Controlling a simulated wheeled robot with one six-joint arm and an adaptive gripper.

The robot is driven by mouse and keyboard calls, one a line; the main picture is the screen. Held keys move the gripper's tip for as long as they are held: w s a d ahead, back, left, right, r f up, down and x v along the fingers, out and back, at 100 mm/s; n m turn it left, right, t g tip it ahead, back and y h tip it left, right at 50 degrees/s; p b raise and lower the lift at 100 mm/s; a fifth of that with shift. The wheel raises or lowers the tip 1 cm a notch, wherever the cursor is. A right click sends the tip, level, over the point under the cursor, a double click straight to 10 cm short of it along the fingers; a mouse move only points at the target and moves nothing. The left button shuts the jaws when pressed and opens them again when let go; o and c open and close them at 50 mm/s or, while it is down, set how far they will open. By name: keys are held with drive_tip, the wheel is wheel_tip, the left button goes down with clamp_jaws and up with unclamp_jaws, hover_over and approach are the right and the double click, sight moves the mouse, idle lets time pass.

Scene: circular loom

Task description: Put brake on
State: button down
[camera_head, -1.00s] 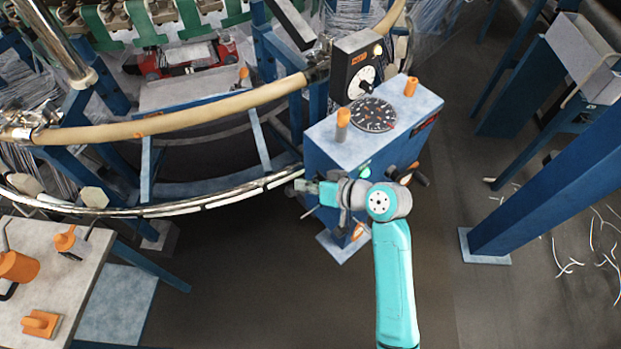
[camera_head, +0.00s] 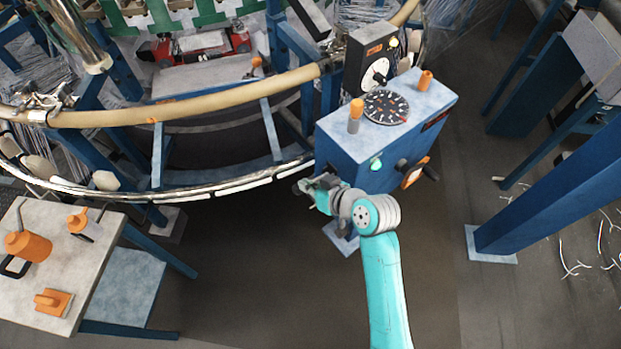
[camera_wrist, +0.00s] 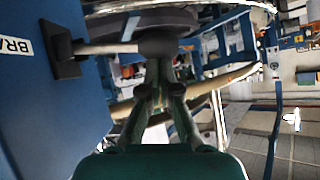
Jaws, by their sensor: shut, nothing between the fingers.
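The brake lever shows in the wrist view as a grey rod (camera_wrist: 105,48) with a dark round knob (camera_wrist: 158,44). It sticks out from a black mount (camera_wrist: 62,50) on a blue panel beside a partly cut-off label that starts "BR" (camera_wrist: 16,45). My gripper (camera_head: 304,187) is at the lower left side of the blue control box (camera_head: 345,150). In the wrist view my gripper (camera_wrist: 159,72) has its fingers together, their tips right at the knob; I cannot tell whether they touch it. The lever cannot be made out in the head view.
The loom's curved rail (camera_head: 180,207) runs close on the left of my gripper. A small table (camera_head: 95,275) with a jug (camera_head: 28,246) stands at the left. A blue post (camera_head: 545,195) stands at the right. The floor between is clear.

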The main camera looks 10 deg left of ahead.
sight(302, 193)
drive_tip(key=f, duration=0.1)
drive_tip(key=n+h, duration=0.1)
drive_tip(key=s+a+f+t, duration=0.1)
drive_tip(key=shift+f+n, duration=0.3)
drive_tip(key=shift+f, duration=0.05)
drive_tip(key=shift+f+n+t+h, duration=0.6)
drive_tip(key=shift+f, duration=0.75)
drive_tip(key=shift+f+n+t+h, duration=0.6)
drive_tip(key=shift+f, duration=0.7)
drive_tip(key=shift+f, duration=0.2)
drive_tip(key=shift+s, duration=0.1)
